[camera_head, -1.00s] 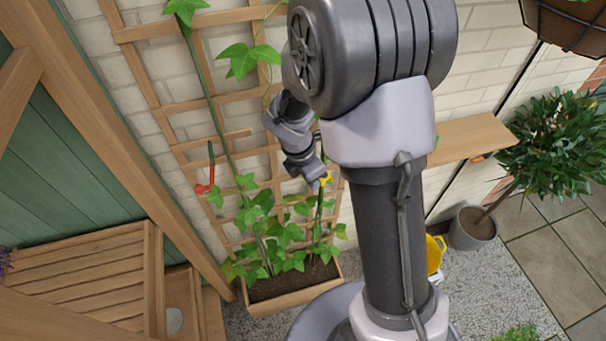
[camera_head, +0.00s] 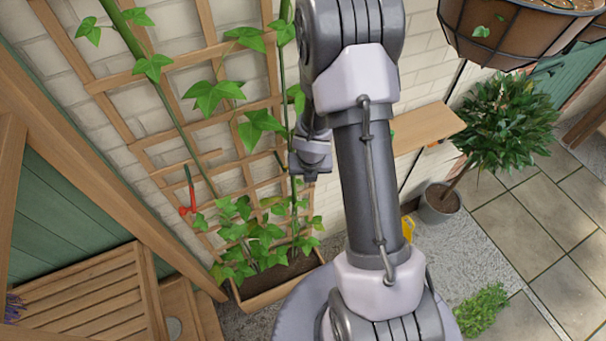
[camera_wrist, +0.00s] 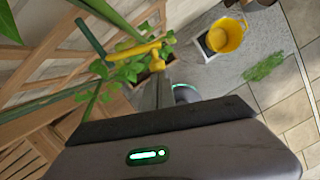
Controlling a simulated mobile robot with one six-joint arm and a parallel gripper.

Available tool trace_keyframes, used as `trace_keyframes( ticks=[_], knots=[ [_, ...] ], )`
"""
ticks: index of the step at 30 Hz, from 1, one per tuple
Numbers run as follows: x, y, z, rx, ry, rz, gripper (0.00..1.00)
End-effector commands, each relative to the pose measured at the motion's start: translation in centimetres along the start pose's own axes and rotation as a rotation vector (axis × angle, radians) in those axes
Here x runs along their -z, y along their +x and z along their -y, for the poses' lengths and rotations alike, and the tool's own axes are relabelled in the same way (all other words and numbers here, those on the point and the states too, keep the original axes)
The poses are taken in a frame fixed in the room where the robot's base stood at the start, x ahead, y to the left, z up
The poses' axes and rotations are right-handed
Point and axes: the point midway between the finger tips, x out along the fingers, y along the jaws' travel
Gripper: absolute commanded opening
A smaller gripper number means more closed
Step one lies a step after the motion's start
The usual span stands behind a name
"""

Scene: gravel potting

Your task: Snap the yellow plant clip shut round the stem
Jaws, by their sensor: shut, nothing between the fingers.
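The yellow plant clip (camera_wrist: 135,49) shows in the wrist view, just beyond my fingertips, among ivy leaves. A dark green bar (camera_wrist: 90,37) slants up from its left end at an angle to the yellow part. A green stem (camera_wrist: 108,18) passes close by; I cannot tell whether it lies inside the clip. My gripper (camera_wrist: 158,80) is shut and empty, its tips below the clip's right end; contact is unclear. In the head view my gripper (camera_head: 311,172) is at the right side of the trellis by the right-hand stem (camera_head: 284,90), and the yellow clip is hidden.
A red clip (camera_head: 187,209) with a green bar sits lower left on the wooden trellis (camera_head: 205,60). A planter (camera_head: 270,292) stands below. A yellow bucket (camera_wrist: 226,36), wooden shelf (camera_head: 428,126), potted bush (camera_head: 510,115) and hanging basket (camera_head: 510,30) are to the right.

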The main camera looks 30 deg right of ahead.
Motion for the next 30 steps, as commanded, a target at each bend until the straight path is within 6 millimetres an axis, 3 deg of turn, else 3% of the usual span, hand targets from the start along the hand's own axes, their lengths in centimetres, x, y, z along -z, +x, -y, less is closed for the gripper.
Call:
trace_keyframes(
  ticks=[15, 30],
  knots=[
    [-1.6, 0.3, 1.0, -0.075, -0.300, 0.001, 0.00],
    [-1.8, 0.5, 1.0, -0.088, -0.354, 0.001, 0.00]
  ],
)
